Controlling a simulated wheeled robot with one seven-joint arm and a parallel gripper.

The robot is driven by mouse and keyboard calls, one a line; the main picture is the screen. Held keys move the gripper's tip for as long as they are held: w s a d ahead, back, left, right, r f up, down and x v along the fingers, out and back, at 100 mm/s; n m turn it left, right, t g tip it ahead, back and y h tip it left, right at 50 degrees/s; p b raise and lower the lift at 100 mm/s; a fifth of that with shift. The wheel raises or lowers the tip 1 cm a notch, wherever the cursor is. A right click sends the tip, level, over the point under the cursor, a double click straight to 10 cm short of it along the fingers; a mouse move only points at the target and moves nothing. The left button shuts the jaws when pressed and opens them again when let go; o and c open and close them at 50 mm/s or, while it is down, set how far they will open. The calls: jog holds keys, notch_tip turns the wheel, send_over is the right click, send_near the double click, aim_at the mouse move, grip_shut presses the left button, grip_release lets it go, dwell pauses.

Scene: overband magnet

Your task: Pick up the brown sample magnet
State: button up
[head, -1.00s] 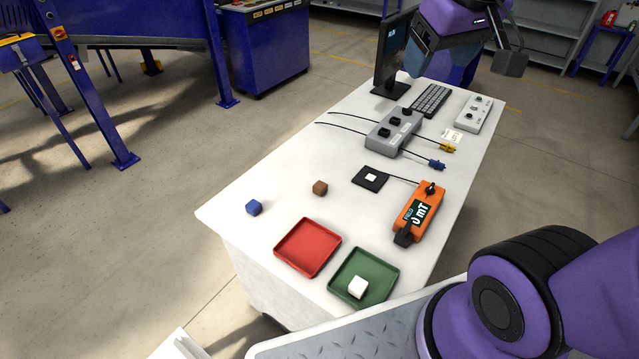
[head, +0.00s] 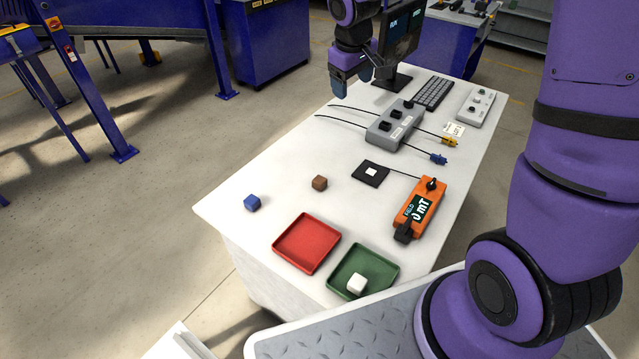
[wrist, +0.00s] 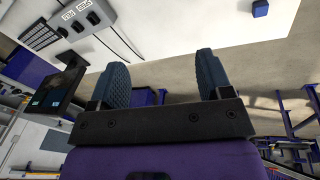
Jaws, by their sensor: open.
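The brown sample magnet (head: 319,183) is a small cube on the white table, between a blue cube and a black square pad. My gripper (head: 342,92) is up over the table's far left edge, beside the monitor, well away from the brown magnet. In the wrist view my gripper (wrist: 163,85) shows two blue fingers spread apart with nothing between them. The brown magnet does not show in the wrist view.
A blue cube (head: 252,203), red tray (head: 306,243), green tray (head: 364,272) with a white cube (head: 356,284), orange field meter (head: 419,208), black pad (head: 370,174) and grey control box (head: 394,124) share the table. A monitor (head: 400,35) stands at the back.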

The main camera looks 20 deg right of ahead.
jog(key=w+a+f+n+g, duration=0.15)
jog(key=w+f, duration=0.35)
jog(key=f, duration=0.7)
jog(key=n+y, duration=0.1)
send_over(319, 180)
notch_tip(319, 180, down, 14)
jog(key=shift+g, duration=0.25)
notch_tip(319, 180, down, 12)
jog(key=shift+d+r, duration=0.1)
jog(key=shift+r, duration=0.05)
jog(key=c, duration=1)
